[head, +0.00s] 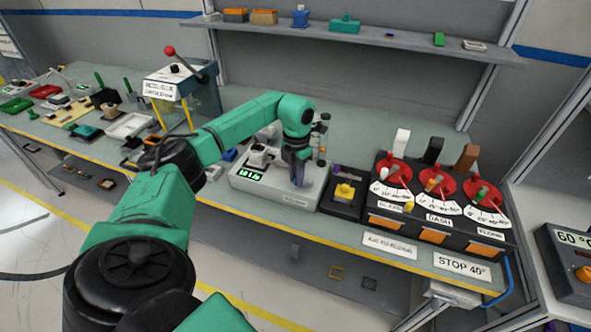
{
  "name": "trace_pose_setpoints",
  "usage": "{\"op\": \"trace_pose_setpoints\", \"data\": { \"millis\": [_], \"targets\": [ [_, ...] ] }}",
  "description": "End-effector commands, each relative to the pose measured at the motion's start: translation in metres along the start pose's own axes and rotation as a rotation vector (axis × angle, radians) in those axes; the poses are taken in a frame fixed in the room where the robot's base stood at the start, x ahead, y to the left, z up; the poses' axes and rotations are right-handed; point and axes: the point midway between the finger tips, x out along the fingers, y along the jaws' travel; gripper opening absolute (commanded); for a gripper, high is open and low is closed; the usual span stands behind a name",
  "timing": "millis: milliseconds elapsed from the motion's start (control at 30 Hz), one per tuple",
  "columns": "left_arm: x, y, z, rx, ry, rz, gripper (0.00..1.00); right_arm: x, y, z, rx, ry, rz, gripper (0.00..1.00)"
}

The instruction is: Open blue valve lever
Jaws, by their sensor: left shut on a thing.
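My left gripper (299,175) points down over the right part of a light grey box (268,190) with a green-lit display at its left. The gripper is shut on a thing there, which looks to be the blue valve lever. The fingers hide most of it, so its angle cannot be told. Small grey and dark fittings (321,135) stand just behind and to the right of the gripper. My right gripper is not in view.
A black tray with a yellow block (345,192) stands right of the box. Farther right is a black panel (381,216) with three red dials and upright levers. A clear-sided press with a red-knobbed lever (170,51) stands at left. A shelf (385,40) runs above the bench.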

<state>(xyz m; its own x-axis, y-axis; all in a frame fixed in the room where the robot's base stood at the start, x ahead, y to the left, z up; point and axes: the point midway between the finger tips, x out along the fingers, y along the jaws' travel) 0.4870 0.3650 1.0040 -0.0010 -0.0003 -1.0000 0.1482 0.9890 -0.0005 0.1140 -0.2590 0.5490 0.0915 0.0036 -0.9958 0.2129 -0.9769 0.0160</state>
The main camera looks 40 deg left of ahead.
Motion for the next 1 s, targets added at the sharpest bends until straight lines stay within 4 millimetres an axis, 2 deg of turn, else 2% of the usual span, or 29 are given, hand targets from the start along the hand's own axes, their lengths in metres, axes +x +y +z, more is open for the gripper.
{"op": "trace_pose_setpoints", "data": {
  "millis": [600, 1000],
  "targets": [
    [-0.002, -0.024, 0.001, -0.563, -0.005, -0.002, 0.00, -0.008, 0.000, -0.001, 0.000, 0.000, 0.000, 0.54],
    [-0.002, -0.031, 0.004, -0.778, -0.007, -0.003, 0.00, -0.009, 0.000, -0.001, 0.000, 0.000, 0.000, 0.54]
  ]
}}
